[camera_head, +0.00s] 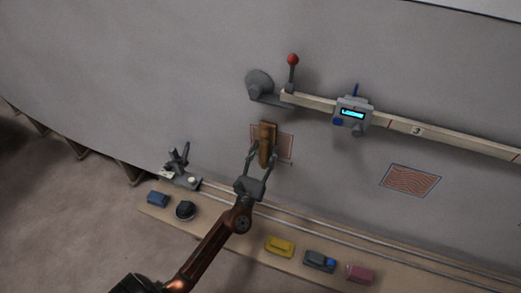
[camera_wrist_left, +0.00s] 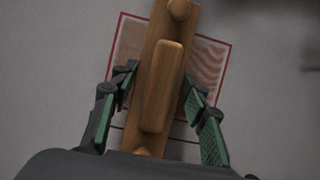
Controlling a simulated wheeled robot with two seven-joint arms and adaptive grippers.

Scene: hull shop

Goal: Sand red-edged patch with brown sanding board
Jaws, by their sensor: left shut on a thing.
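The brown sanding board (camera_head: 264,154) is held upright by my left gripper (camera_head: 264,160) in front of the grey hull wall. In the left wrist view the board (camera_wrist_left: 163,88) shows its raised handle between the two green-padded fingers of the gripper (camera_wrist_left: 160,115). The red-edged patch (camera_head: 285,147) lies behind the board, which covers its middle. In the left wrist view the patch (camera_wrist_left: 207,70) shows a wavy grain on its right part, while its left part looks smoother. Whether the board touches the patch cannot be told. My right gripper is not in view.
A second wavy patch with a grey edge (camera_head: 410,181) is at the right. A beam (camera_head: 400,125) with a digital gauge (camera_head: 352,113) and a red-knobbed lever (camera_head: 292,62) crosses above.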

